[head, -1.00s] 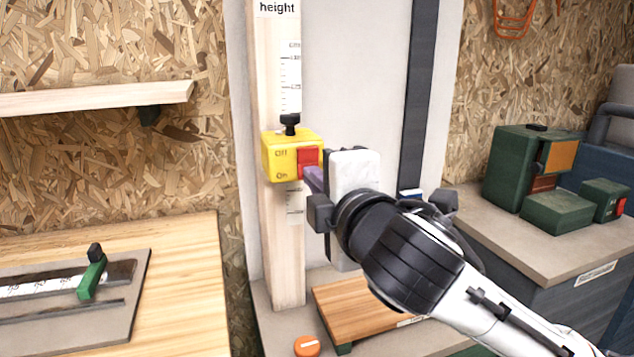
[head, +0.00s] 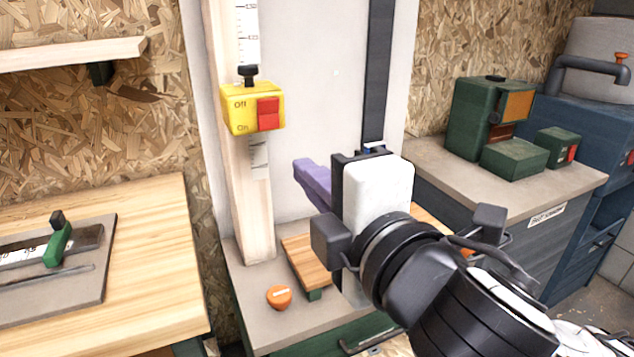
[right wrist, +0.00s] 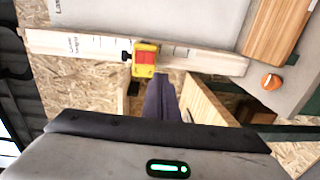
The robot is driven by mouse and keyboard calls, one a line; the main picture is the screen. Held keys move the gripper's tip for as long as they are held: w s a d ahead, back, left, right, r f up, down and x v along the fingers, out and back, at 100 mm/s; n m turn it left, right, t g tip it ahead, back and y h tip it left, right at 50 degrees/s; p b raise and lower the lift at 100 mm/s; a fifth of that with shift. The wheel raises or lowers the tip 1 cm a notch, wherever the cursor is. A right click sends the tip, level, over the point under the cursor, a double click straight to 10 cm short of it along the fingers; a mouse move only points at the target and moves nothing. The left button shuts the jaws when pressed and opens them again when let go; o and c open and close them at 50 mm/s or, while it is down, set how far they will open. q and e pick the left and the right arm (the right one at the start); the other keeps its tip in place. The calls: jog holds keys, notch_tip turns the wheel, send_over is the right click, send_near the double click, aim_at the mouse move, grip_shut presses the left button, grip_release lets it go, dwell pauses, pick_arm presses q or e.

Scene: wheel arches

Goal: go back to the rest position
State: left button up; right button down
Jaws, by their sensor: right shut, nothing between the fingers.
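My right gripper (head: 312,185) is in the middle of the head view, with its purple fingers shut and nothing between them. It is apart from the yellow switch box (head: 240,108), to the right of it and lower in the picture. The box has a red switch (head: 268,114) and "Off" and "On" marks, and sits on an upright wooden post (head: 258,215). In the right wrist view the shut fingers (right wrist: 160,85) point toward the yellow box (right wrist: 146,58). My left gripper is not in view.
A workbench (head: 170,260) with a green-stopped measuring jig (head: 58,243) is at left. An orange knob (head: 279,297) and a small wooden platform (head: 302,262) are below the gripper. Green machine blocks (head: 515,158) stand on a grey cabinet at right. A shelf (head: 70,53) juts out at upper left.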

jog(key=shift+s+d+f, duration=0.1)
jog(key=shift+s+d, duration=0.15)
jog(key=shift+s, duration=0.45)
notch_tip(320, 180, down, 27)
jog(key=w+d+m+g, duration=0.2)
jog(key=m+g, duration=0.3)
jog(key=m, duration=0.6)
jog(key=s+d+f+m+g+h, duration=0.1)
jog(key=s+d+f+m, duration=0.3)
jog(key=s+f, duration=0.5)
jog(key=s+d+f+m+g+h, duration=0.1)
jog(key=s+d+f+m, duration=0.3)
jog(key=f, duration=1.1)
jog(key=s+d+h+p, duration=0.1)
jog(key=s+d, duration=0.1)
jog(key=s, duration=0.2)
jog(key=shift+s+d+f+m+g, duration=0.2)
jog(key=shift+s+m+g, duration=0.1)
jog(key=shift+s, duration=0.1)
jog(key=shift+r, duration=0.1)
